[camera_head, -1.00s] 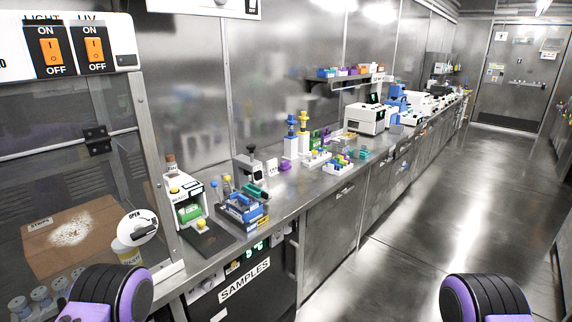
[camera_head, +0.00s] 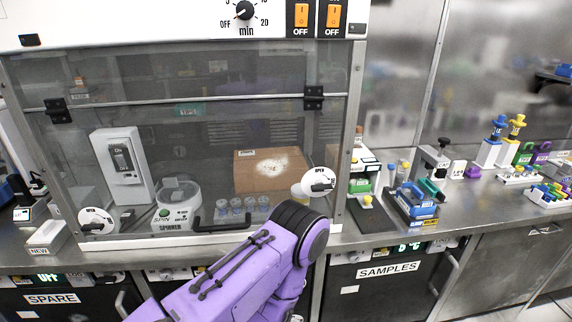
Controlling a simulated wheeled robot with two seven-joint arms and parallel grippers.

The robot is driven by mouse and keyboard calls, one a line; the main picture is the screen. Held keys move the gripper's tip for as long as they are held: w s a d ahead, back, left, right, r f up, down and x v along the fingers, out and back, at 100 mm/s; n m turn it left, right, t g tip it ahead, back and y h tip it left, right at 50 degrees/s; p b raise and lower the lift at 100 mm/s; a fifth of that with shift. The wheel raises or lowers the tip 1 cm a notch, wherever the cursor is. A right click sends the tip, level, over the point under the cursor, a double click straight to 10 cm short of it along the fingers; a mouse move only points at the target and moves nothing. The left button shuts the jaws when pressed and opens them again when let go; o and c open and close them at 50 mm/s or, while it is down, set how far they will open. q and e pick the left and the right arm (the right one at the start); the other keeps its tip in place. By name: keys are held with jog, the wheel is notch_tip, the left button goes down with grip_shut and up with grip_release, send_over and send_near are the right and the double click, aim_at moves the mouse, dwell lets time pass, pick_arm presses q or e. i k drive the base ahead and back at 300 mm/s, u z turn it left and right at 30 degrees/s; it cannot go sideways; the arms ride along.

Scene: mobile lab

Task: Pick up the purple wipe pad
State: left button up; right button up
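A small purple block (camera_head: 472,172) sits on the steel counter at the right, beside a small white label card; it may be the wipe pad, but it is too small to be sure. Purple also shows farther right, at a purple-topped item (camera_head: 541,150) in the row of coloured bottles or holders. One of my purple arms rises from the bottom middle, in front of the glass-fronted cabinet. Neither of my grippers is in view.
The glass-fronted cabinet (camera_head: 200,110) holds a cardboard box (camera_head: 270,170), a spinner (camera_head: 178,205) and several small vials. Right of it are a dark pad (camera_head: 372,218), blue racks (camera_head: 415,203) and a grey stand (camera_head: 436,160). The counter front (camera_head: 490,205) is clear.

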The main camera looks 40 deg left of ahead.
aim_at(474, 172)
jog(key=z, duration=0.65)
jog(key=i, duration=1.15)
jog(key=z, duration=0.35)
